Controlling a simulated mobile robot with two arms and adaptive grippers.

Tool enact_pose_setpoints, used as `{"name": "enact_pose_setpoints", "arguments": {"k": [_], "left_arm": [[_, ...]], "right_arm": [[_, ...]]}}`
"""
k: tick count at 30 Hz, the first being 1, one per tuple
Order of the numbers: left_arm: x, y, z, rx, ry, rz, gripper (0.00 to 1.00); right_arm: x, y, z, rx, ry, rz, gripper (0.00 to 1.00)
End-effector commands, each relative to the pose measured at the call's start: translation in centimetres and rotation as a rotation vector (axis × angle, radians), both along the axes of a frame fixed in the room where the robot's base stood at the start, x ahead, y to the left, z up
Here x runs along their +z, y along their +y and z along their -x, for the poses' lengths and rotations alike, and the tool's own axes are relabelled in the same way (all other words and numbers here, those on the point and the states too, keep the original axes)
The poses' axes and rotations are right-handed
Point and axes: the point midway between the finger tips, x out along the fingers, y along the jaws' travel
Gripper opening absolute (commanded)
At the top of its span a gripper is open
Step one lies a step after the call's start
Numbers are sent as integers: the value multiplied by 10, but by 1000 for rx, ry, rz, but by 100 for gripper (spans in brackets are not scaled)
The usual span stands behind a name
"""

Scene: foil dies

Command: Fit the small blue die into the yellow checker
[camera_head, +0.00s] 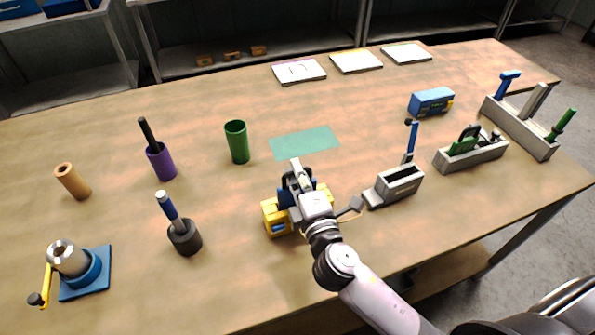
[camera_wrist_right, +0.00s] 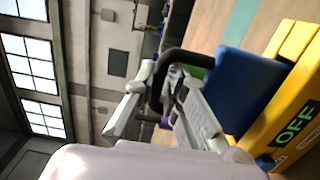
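The yellow checker (camera_head: 270,217) stands near the front middle of the table. In the right wrist view its yellow side (camera_wrist_right: 296,98) carries an "OFF" label. The blue die (camera_head: 284,197) is at the checker, between its yellow parts; in the right wrist view it is a blue slab (camera_wrist_right: 245,88) with a dark looped handle. My right gripper (camera_wrist_right: 160,84) is over the checker, its fingertips closed on that handle; it also shows in the head view (camera_head: 295,170). The gripper hides much of the fit, so I cannot tell how deep the die sits. My left gripper is out of view.
A grey holder (camera_head: 398,188) stands right of the checker, with another holding a green die (camera_head: 464,146) beyond. A rack (camera_head: 520,130) and blue box (camera_head: 430,102) are farther right. A green cup (camera_head: 237,143) and dark pot (camera_head: 184,240) stand left. A teal mat (camera_head: 305,143) lies clear behind.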

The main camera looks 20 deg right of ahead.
Motion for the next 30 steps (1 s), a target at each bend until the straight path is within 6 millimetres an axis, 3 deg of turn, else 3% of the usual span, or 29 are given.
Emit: {"name": "enact_pose_setpoints", "arguments": {"k": [7,18,23,30], "left_arm": [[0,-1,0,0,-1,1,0],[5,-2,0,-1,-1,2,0],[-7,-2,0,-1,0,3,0],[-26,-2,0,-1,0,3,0]], "right_arm": [[0,0,0,-1,1,1,30],[5,0,0,-1,0,1,30],[-1,0,23,0,3,-1,30],[-3,0,76,0,4,-2,30]]}}
